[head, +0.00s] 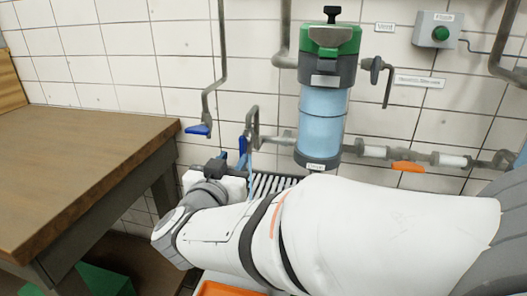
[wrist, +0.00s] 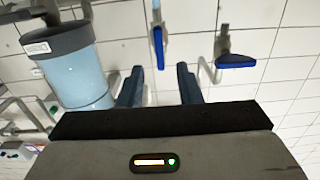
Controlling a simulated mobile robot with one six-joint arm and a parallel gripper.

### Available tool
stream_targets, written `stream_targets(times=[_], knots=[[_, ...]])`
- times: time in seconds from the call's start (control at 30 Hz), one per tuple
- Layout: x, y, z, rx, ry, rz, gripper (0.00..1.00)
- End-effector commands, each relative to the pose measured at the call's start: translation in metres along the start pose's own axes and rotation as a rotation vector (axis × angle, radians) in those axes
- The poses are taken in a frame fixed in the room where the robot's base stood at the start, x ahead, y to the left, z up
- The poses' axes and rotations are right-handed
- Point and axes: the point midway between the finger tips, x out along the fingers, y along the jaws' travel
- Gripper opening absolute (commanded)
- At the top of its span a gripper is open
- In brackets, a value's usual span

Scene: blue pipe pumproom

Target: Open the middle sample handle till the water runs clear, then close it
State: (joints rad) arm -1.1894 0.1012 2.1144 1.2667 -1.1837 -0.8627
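Two blue sample handles show on grey pipes at the tiled wall. The left one (head: 198,129) lies level in the head view and is at the right in the wrist view (wrist: 236,62). The other, nearer the filter, stands upright in the head view (head: 243,145) and points lengthwise in the wrist view (wrist: 158,47). I cannot tell for certain which is the middle one. My gripper (wrist: 159,85) is open and empty, its two fingers apart, with the upright handle ahead of the gap. A thin pale blue streak below that handle may be water; its clarity cannot be told.
The blue filter cylinder (head: 323,115) with a green-topped lid stands right of the handles. An orange lever (head: 408,167) is on the low pipe. A ribbed grate (head: 272,184) lies below, partly behind my arm. A wooden table (head: 75,180) fills the left.

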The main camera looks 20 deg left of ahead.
Motion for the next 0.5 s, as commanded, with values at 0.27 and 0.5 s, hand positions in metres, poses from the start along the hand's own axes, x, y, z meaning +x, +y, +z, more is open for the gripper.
stream_targets(times=[0.27, 0.5], knots=[[0.026, -0.003, 0.004, -0.006, 0.005, 0.012, 0.32], [0.059, -0.006, 0.003, -0.005, 0.005, 0.004, 0.32]])
